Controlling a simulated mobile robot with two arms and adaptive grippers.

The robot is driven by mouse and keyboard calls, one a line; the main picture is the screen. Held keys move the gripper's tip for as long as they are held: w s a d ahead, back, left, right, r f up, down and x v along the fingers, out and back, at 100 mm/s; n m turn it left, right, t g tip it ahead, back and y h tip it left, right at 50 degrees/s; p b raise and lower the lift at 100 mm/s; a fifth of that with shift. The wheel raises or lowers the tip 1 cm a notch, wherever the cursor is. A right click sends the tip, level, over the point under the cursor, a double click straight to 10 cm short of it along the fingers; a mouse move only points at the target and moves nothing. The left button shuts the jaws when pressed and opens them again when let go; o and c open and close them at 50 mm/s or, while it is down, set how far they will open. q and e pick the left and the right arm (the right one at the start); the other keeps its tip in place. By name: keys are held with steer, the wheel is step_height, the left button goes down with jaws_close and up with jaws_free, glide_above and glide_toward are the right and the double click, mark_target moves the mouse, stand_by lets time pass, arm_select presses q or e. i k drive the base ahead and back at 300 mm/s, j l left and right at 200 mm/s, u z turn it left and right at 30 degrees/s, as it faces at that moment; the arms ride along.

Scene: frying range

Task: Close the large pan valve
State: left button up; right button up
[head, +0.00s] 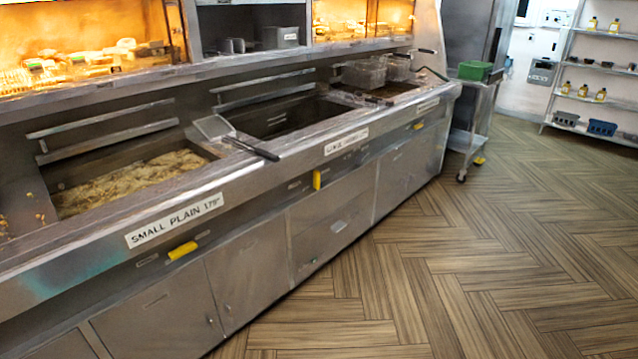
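The frying range (262,165) runs from the lower left to the upper right. Its middle pan (290,118) looks dark inside, and the small label (346,141) in front of it is too blurred to read surely. Below that label a yellow valve handle (317,180) stands upright. A third, small yellow handle (419,125) sits under the far pan and also looks near level. Neither of my grippers is in view.
A flat-bladed tool (258,148) lies over the front edge between the near and middle pans. Wire baskets (364,75) stand at the far pan. A trolley with a green tub (474,70) stands past the range's end. The wooden floor (480,240) is clear.

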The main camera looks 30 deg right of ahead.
mark_target(316, 178)
steer(key=i+l+u, duration=0.1)
steer(key=i+l, duration=0.3)
steer(key=i+l+u, duration=0.1)
steer(key=i+l, duration=0.25)
steer(key=l, duration=0.2)
